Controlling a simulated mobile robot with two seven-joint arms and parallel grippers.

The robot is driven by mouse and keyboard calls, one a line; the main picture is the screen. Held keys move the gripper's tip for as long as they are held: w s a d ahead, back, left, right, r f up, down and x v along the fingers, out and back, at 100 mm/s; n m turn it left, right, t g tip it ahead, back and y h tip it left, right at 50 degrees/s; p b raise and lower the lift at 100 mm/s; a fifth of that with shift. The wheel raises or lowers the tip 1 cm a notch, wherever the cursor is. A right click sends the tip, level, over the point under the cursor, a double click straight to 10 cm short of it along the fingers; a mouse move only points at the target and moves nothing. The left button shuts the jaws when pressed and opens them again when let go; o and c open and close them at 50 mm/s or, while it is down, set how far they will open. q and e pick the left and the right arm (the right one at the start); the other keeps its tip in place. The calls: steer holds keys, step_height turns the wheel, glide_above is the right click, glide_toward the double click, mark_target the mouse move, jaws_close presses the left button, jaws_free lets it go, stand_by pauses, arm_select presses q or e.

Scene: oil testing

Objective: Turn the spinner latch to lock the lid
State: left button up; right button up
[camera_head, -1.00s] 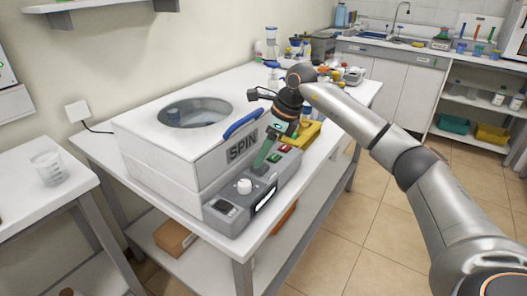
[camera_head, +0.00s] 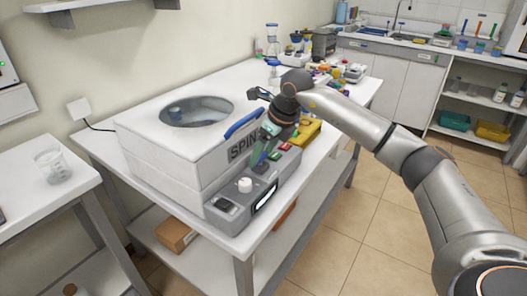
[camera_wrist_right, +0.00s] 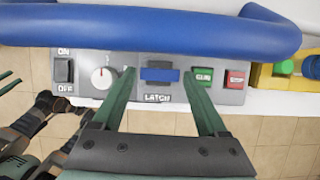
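The white spinner (camera_head: 165,150) stands on the bench in the head view, its lid (camera_head: 140,120) down with a round window and a blue handle (camera_head: 243,125). In the right wrist view the handle (camera_wrist_right: 150,32) crosses the top. The blue latch (camera_wrist_right: 160,75) sits on the grey panel above the word LATCH, its bar lying level. My right gripper (camera_head: 262,160) is open, its green fingers apart to the left and right of the latch; contact cannot be told. My left gripper seems partly visible at the left edge of the right wrist view, its fingers cut off.
The panel also carries an ON/OFF switch (camera_wrist_right: 64,70), a white dial (camera_wrist_right: 103,77), a green button (camera_wrist_right: 203,77) and a red button (camera_wrist_right: 236,79). A yellow rack (camera_head: 308,131) stands just right of the spinner. A beaker (camera_head: 52,165) is on the left table.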

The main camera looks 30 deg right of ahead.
steer(key=shift+o, duration=1.1)
steer(key=shift+r, duration=0.15)
steer(key=v, duration=1.2)
steer(key=shift+s+r, duration=0.1)
